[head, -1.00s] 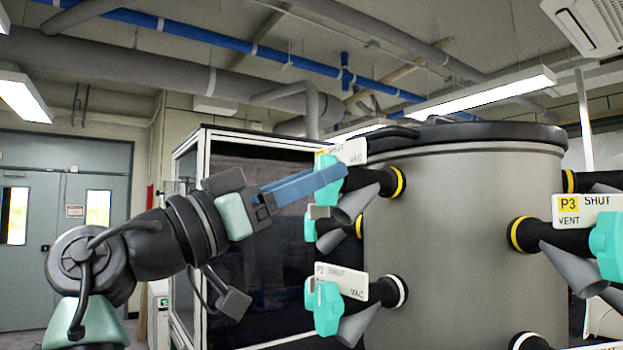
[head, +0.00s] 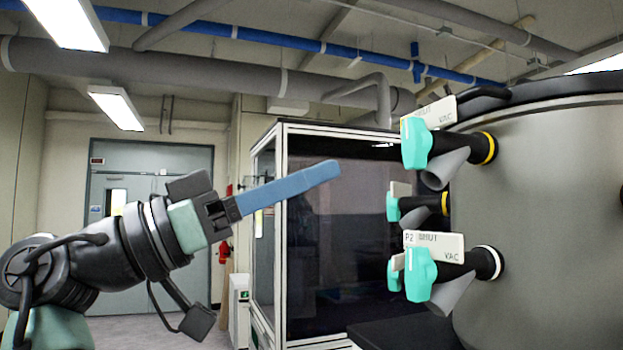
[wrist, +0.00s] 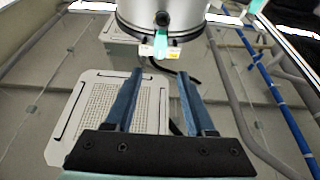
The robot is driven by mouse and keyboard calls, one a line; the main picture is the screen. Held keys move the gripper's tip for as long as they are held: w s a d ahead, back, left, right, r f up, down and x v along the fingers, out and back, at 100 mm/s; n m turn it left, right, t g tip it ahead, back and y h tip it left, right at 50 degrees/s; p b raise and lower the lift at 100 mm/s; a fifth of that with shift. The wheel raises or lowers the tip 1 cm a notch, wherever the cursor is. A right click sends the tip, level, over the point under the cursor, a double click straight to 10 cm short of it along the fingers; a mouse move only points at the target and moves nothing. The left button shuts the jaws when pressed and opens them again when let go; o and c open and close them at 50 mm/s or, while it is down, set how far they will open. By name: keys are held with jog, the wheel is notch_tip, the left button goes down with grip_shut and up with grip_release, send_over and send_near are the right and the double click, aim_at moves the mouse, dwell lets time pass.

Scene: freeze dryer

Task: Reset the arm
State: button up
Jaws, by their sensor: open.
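My gripper (head: 330,170) is at the left of the head view, its blue fingers pointing right and slightly up. The wrist view shows the two blue fingers (wrist: 161,78) apart, with nothing between them. My arm is bent and held in the air, and the fingertips are apart from the valves. The grey freeze dryer drum (head: 560,220) stands at the right of the head view. The drum also shows beyond the fingertips in the wrist view (wrist: 180,15).
Teal-handled valves stick out from the drum: an upper one (head: 416,143), a middle one (head: 393,208) and a lower one marked P2 (head: 420,275). A white-framed cabinet with dark panels (head: 340,230) stands behind my gripper. A grey door (head: 150,165) is at the back left.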

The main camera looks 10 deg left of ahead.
dwell(0.3)
jog(key=w+d+f+n+t+y, duration=0.5)
jog(key=d+f+n+t+y, duration=0.15)
jog(key=t+y, duration=0.2)
jog(key=s+d+r+n+t+y, duration=0.1)
jog(key=s+n+t+y, duration=0.1)
jog(key=s+y, duration=0.3)
jog(key=s+d+r+n+t+y+p, duration=0.1)
jog(key=s+t+y, duration=0.3)
jog(key=s, duration=0.6)
jog(key=shift+s+d+r+n+y, duration=0.25)
jog(key=shift+d+r+n+y, duration=0.3)
jog(key=shift+d+n, duration=0.25)
